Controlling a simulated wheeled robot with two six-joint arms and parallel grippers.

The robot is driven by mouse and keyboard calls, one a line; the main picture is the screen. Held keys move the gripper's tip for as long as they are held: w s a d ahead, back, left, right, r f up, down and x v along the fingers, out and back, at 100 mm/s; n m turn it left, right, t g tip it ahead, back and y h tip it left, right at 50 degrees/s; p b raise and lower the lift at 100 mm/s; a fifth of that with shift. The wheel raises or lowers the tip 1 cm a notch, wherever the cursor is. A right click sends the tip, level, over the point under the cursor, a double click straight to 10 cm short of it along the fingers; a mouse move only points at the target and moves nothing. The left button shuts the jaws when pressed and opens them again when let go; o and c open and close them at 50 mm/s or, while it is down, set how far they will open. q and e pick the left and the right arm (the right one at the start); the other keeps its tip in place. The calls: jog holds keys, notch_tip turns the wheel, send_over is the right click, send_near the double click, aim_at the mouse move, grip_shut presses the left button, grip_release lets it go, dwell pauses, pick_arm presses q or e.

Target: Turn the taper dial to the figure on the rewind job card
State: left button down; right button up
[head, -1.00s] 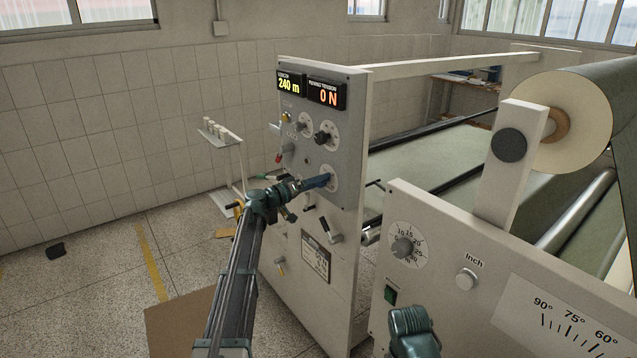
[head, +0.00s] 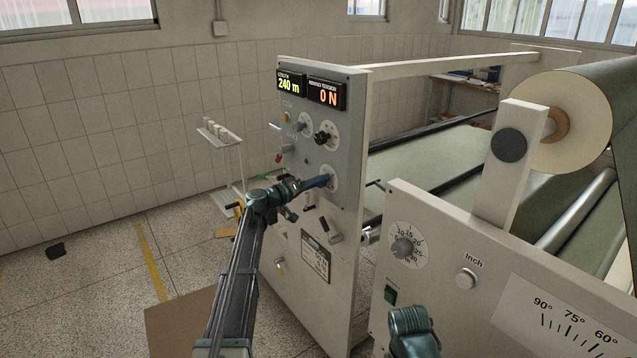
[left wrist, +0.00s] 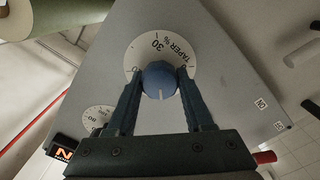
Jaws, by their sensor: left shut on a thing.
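The taper dial is a round white plate (left wrist: 158,40) marked "TAPER %" with a blue knob (left wrist: 159,78) at its centre. In the left wrist view the knob's white pointer line faces the bottom of the picture, and "30" shows on the plate. My left gripper (head: 326,181) is shut on the knob, one finger on each side. In the head view the gripper hides the knob, and part of the dial plate (head: 332,170) shows around it. A job card (head: 316,256) is on the panel's lower part; its figures are too small to read.
Above the dial are a black knob (head: 322,138), another dial and displays (head: 308,90) reading 240 m and 0 N. A right-hand panel (head: 440,232) carries a numbered dial and an Inch button. My right arm shows at the bottom edge.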

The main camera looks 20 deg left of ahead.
pick_arm(q)
jog(key=n, duration=0.4)
jog(key=shift+f+n, duration=0.1)
jog(key=shift+n, duration=2.4)
jog(key=shift+c, duration=1.4)
grip_release()
jog(key=shift+s+a, duration=0.1)
jog(key=v, duration=1.3)
jog(key=shift+s+a, duration=0.2)
